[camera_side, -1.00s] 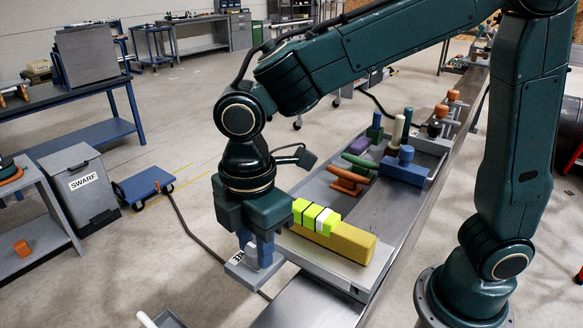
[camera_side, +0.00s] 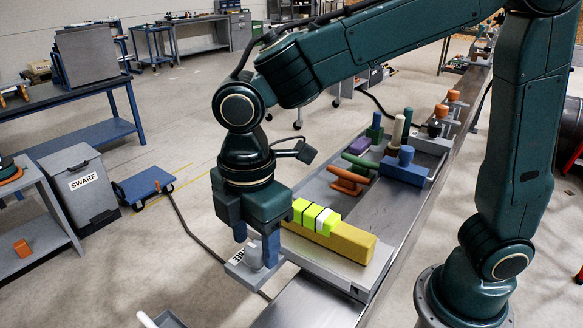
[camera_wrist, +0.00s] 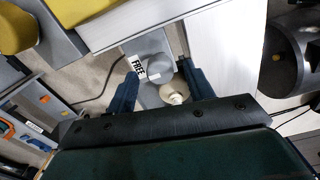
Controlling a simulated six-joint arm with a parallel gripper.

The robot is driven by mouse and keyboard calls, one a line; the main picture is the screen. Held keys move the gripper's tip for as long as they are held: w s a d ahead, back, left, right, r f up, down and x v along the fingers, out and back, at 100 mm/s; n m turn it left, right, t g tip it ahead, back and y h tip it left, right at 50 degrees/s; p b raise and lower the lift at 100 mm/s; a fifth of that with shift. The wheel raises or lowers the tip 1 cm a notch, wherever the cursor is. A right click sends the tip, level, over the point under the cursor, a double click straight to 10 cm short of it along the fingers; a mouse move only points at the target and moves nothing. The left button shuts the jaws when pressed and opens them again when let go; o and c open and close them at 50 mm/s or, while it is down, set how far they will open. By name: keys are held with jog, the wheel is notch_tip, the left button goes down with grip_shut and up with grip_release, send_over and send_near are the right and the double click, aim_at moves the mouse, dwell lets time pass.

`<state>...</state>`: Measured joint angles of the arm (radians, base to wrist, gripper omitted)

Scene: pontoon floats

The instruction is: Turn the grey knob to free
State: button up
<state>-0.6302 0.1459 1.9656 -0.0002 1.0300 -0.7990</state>
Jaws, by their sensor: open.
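The grey knob (camera_side: 254,258) stands on a light grey plate (camera_side: 235,271) at the near end of the bench. A white label (camera_wrist: 138,67) reading FREE shows beside the knob's round grey top (camera_wrist: 156,67) in the wrist view. My gripper (camera_side: 257,250) points down over the knob, with its blue fingers apart. In the wrist view my gripper (camera_wrist: 158,72) has one finger on each side of the knob, with gaps. A small cream round piece (camera_wrist: 172,95) shows next to the knob. I cannot tell which way the knob is turned.
A long yellow block (camera_side: 340,243) with lime and white blocks (camera_side: 317,217) on it lies close right of my gripper. Several coloured blocks and pegs stand farther back. Open floor lies to the left, with a blue cart (camera_side: 147,185) and a SWARF bin (camera_side: 82,190).

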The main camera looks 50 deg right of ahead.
aim_at(256, 247)
notch_tip(256, 247, up, 13)
dwell(0.6)
jog(key=s+d+f+m+t, duration=0.2)
jog(key=s+d+m, duration=0.3)
jog(key=d+m, duration=0.3)
jog(key=s+d+f+m+t, duration=0.3)
jog(key=s+d+m, duration=0.3)
jog(key=d, duration=0.7)
jog(key=shift+s+d+f+m+t, duration=0.3)
jog(key=shift+f+m, duration=0.6)
jog(key=shift+m, duration=0.3)
